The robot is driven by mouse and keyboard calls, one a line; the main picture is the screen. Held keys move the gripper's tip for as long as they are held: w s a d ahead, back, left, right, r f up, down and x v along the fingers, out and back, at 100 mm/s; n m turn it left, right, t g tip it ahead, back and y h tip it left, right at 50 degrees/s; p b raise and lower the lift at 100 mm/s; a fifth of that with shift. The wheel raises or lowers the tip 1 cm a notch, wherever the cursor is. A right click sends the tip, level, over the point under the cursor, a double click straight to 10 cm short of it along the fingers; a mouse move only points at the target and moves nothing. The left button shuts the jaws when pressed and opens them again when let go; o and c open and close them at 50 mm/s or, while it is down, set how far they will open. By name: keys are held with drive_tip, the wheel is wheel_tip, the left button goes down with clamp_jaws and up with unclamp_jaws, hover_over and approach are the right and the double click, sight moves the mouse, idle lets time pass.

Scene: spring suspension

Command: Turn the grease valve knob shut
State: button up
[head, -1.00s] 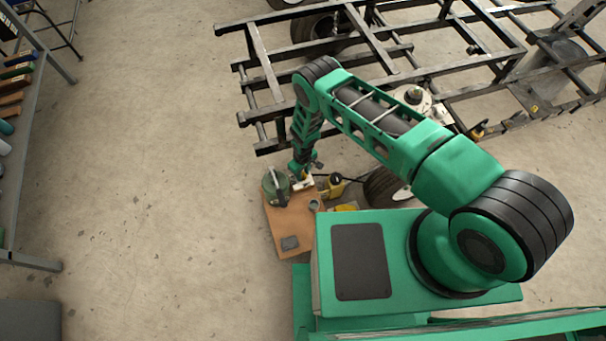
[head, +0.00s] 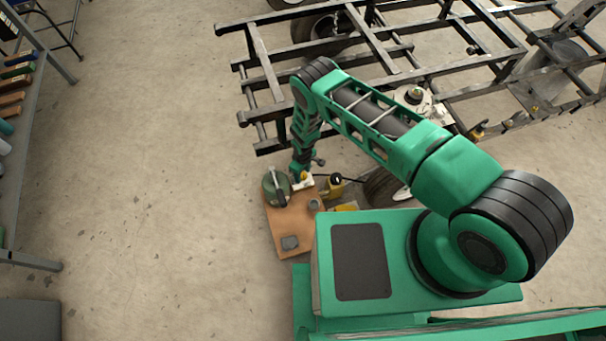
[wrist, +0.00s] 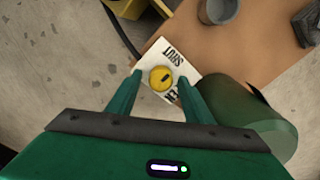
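The yellow knob (wrist: 160,78) sits on a white plate (wrist: 151,58) in the wrist view. A short dark mark lies on the knob's right side. The plate reads "SHUT" above the knob; a second word below it is partly hidden by a finger. My gripper (wrist: 160,77) is open, one finger on each side of the knob, with a gap visible on both sides. I cannot tell how far the fingertips are above the plate. In the head view my gripper (head: 301,172) hangs over the plate, and the yellow knob (head: 303,176) shows small there.
A green canister (head: 272,187) stands close on the brown board (head: 282,218); it also shows in the wrist view (wrist: 238,108). A grey cup (head: 314,205) and a dark block (head: 289,242) are on the board.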

sight(303, 174)
idle(0.3)
wheel_tip(303, 174, up, 11)
drive_tip(key=shift+f, duration=0.15)
idle(0.4)
idle(0.5)
